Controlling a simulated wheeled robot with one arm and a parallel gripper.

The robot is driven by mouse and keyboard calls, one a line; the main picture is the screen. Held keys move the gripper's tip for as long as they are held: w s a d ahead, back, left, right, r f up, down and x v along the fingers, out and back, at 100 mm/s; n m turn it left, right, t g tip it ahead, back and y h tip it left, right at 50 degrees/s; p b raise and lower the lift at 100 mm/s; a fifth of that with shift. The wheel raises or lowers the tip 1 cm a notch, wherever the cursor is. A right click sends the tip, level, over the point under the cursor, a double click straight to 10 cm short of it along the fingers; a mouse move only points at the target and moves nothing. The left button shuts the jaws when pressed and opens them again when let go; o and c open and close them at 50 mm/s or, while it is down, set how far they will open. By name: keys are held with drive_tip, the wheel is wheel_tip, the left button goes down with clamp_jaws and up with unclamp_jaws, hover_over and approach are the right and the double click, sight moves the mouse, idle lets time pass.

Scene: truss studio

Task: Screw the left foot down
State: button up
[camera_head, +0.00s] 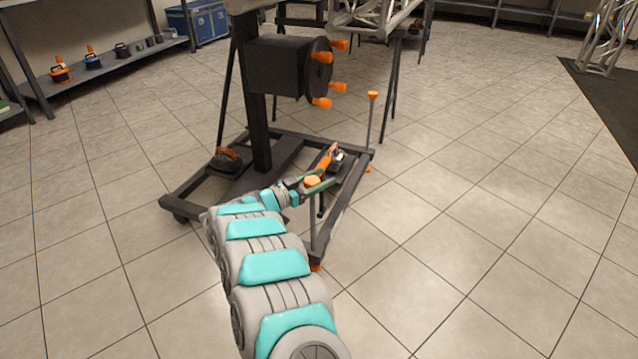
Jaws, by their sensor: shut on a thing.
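The dark wheeled stand (182,201) is on the tiled floor, with a black box and orange-handled wheel on its post. At its near right corner a thin screw rod (312,215) runs down to an orange foot (316,267) low at the floor. My gripper (313,181) is shut on the orange knob (312,180) on top of this rod, with its green fingers on either side. Another upright screw with an orange knob (373,95) stands at the far right corner, its knob clearly higher. Whether the near foot presses on the floor is too small to tell.
An orange-handled tool (326,160) lies on the frame just behind my gripper. A dark object with an orange-brown top (227,158) sits on the frame's left side. The orange-handled wheel (320,68) sticks out above. The floor to the right is clear.

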drive_tip(key=shift+s+d+m+g+h+b, duration=0.15)
drive_tip(key=shift+m+g+h+b, duration=0.4)
drive_tip(key=shift+m+g+h, duration=0.5)
drive_tip(key=shift+s+d+r+m+g+h, duration=0.1)
drive_tip(key=shift+m+g+h, duration=0.15)
drive_tip(key=shift+m+g, duration=0.4)
drive_tip(key=shift+s+r+m+g+h, duration=0.1)
drive_tip(key=shift+m+g+h, duration=0.1)
drive_tip(key=shift+g, duration=0.7)
drive_tip(key=shift+s+d+f+m+g+h+b, duration=0.15)
drive_tip(key=shift+m+g+h+b, duration=0.1)
drive_tip(key=shift+m+g, duration=0.45)
drive_tip(key=shift+s+d+r+m+g+h+b, duration=0.15)
drive_tip(key=shift+m+g+h, duration=0.2)
drive_tip(key=shift+g, duration=0.55)
idle(2.9)
drive_tip(key=o, duration=1.2)
drive_tip(key=shift+f, duration=0.15)
drive_tip(key=shift+o, duration=0.8)
drive_tip(key=shift+a, duration=0.1)
drive_tip(key=shift+a, duration=0.2)
